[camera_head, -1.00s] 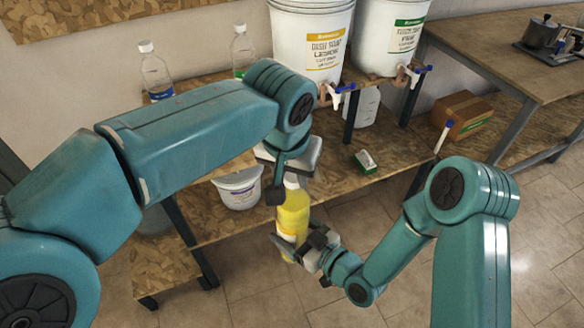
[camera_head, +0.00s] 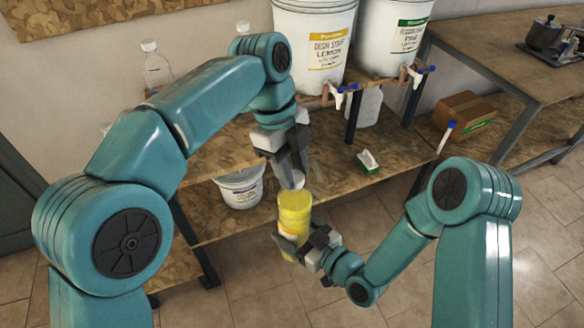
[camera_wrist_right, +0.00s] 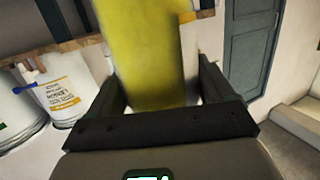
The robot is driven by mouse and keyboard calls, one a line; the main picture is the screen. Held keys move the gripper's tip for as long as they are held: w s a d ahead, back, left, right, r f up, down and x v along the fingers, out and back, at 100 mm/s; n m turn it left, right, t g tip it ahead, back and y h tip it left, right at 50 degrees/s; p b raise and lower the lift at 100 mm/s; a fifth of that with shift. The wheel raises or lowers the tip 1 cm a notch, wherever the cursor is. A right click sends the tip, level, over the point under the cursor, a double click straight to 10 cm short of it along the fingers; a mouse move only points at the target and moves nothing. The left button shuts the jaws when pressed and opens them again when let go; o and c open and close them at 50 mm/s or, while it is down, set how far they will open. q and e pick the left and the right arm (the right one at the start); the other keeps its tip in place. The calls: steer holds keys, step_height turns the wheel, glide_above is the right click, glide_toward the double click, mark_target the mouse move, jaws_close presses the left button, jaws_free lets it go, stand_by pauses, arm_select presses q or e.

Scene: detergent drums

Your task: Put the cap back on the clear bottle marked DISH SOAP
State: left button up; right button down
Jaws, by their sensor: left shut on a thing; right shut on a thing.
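The clear bottle with yellow liquid (camera_head: 295,212) is upright in front of the shelf. My right gripper (camera_head: 292,246) is shut around its lower part. In the right wrist view, the yellow bottle (camera_wrist_right: 150,60) stands between the fingers; its top is out of frame and its marking cannot be read. My left gripper (camera_head: 292,172) points down just above the bottle and is shut on a small white piece, seemingly the cap (camera_head: 297,180). The fingers partly hide it, and I cannot tell whether it touches the bottle's neck.
Two white drums (camera_head: 312,50) with taps stand on the upper shelf. A white tub (camera_head: 240,188) and a small green-and-white box (camera_head: 367,161) sit on the lower shelf. A clear bottle (camera_head: 157,70) stands behind my left arm. The tiled floor in front is open.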

arm_select(q)
steer(key=m, duration=0.3)
steer(key=m+y, duration=0.1)
steer(key=m, duration=0.1)
steer(key=shift+w+d+f+m+g, duration=0.1)
steer(key=shift+w+d+m+g, duration=0.1)
steer(key=shift+m+g, duration=0.2)
steer(key=m+y, duration=0.1)
steer(key=m, duration=0.1)
steer(key=shift+d+m, duration=0.1)
steer(key=shift+m, duration=0.3)
steer(key=m+y, duration=0.1)
steer(key=m, duration=0.4)
steer(key=shift+m, duration=0.3)
steer(key=o, duration=1)
steer(key=shift+c, duration=0.3)
